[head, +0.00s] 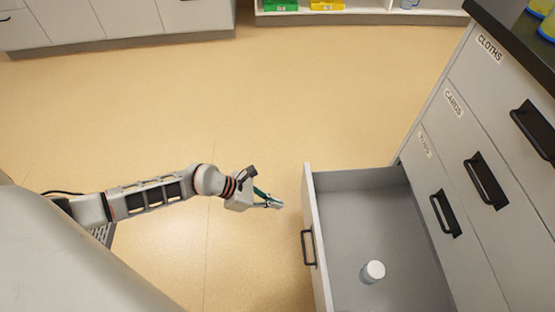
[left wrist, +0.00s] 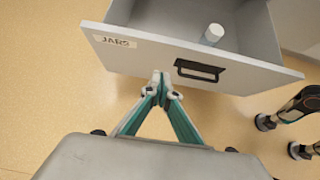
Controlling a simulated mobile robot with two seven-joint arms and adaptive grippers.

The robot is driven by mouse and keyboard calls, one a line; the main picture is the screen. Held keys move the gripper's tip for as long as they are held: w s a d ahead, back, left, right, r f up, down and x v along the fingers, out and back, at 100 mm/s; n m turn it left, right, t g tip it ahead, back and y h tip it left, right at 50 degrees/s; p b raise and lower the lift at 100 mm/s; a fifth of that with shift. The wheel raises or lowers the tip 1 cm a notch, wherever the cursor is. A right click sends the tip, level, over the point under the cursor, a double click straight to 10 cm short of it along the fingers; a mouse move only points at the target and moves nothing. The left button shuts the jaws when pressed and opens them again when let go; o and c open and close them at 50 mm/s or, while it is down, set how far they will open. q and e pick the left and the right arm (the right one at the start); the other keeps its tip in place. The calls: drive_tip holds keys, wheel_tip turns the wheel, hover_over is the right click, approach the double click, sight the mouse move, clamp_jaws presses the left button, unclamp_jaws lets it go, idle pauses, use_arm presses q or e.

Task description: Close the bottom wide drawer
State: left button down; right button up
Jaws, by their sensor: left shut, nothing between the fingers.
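The bottom wide drawer (head: 313,222) stands pulled out of the grey cabinet in the head view. Its front, with a dark handle (head: 308,247), faces my left gripper. The left wrist view shows the same drawer front (left wrist: 260,76) with a JARS label and its handle (left wrist: 200,70). A white jar (head: 373,271) stands inside the drawer; it also shows in the left wrist view (left wrist: 212,34). My left gripper (head: 279,204) is shut and empty, a short way in front of the drawer front, apart from the handle in the head view. My right gripper is not identifiable.
The cabinet has closed drawers above, with handles (head: 485,180) and labels such as CLOTHS and CARDS, under a dark countertop (head: 510,35). Open tan floor (head: 230,110) lies around my left arm. Far cabinets (head: 120,20) and a low shelf (head: 360,18) line the back.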

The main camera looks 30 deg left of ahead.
sight(311, 210)
use_arm(q)
drive_tip(key=x, duration=0.3)
drive_tip(key=b+x, duration=0.1)
drive_tip(key=x, duration=0.1)
drive_tip(key=d+r+b+x, duration=0.1)
drive_tip(key=x, duration=0.2)
drive_tip(key=shift+w+d+f, duration=0.2)
drive_tip(key=shift+w, duration=0.15)
drive_tip(key=shift+w+d, duration=0.4)
drive_tip(key=shift+d, duration=0.15)
use_arm(e)
drive_tip(key=a, duration=0.1)
drive_tip(key=a+m, duration=0.2)
drive_tip(key=shift+s+f+y, duration=0.3)
drive_tip(key=shift+s+y, duration=0.1)
use_arm(q)
drive_tip(key=shift+r, duration=0.1)
